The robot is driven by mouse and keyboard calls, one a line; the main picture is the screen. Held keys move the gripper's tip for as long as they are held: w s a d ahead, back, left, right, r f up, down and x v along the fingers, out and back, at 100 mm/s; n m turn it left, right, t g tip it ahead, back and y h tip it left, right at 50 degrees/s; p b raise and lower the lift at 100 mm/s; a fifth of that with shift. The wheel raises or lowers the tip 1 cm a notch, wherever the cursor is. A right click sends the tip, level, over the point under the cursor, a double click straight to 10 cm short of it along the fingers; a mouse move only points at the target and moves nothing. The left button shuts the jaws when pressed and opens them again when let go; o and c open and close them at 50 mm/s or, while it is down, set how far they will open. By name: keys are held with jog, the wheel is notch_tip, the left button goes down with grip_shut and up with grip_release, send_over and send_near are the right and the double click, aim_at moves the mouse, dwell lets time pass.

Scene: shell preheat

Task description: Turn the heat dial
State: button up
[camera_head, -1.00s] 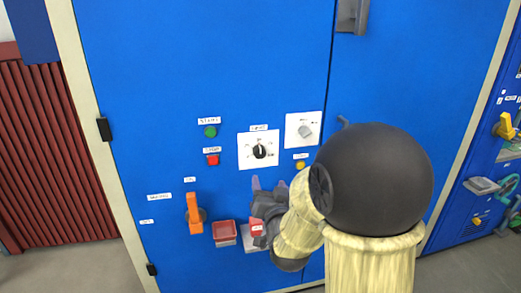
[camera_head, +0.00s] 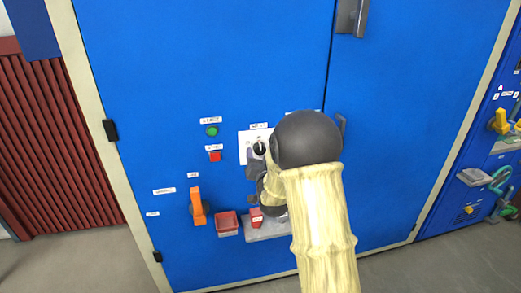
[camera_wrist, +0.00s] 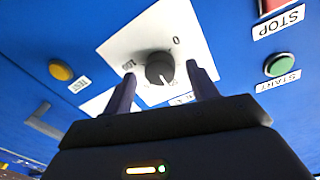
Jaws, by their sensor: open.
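The black heat dial (camera_head: 259,147) sits on a white plate (camera_head: 245,140) on the blue cabinet front, partly hidden by my arm in the head view. In the wrist view the dial (camera_wrist: 160,68) is round with a pale pointer line, and its plate (camera_wrist: 150,35) carries the marks 0 and 100. My gripper (camera_wrist: 161,70) is open, with one finger on each side of the dial in that view. I cannot tell whether the fingers touch it. In the head view my gripper (camera_head: 254,166) is at the plate's lower edge.
A green START button (camera_head: 211,131) and red STOP button (camera_head: 215,156) are left of the dial. A yellow button (camera_wrist: 61,70) shows in the wrist view. My arm hides the second dial's plate.

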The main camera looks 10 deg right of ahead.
jog(key=shift+w, duration=0.7)
jog(key=c, duration=1)
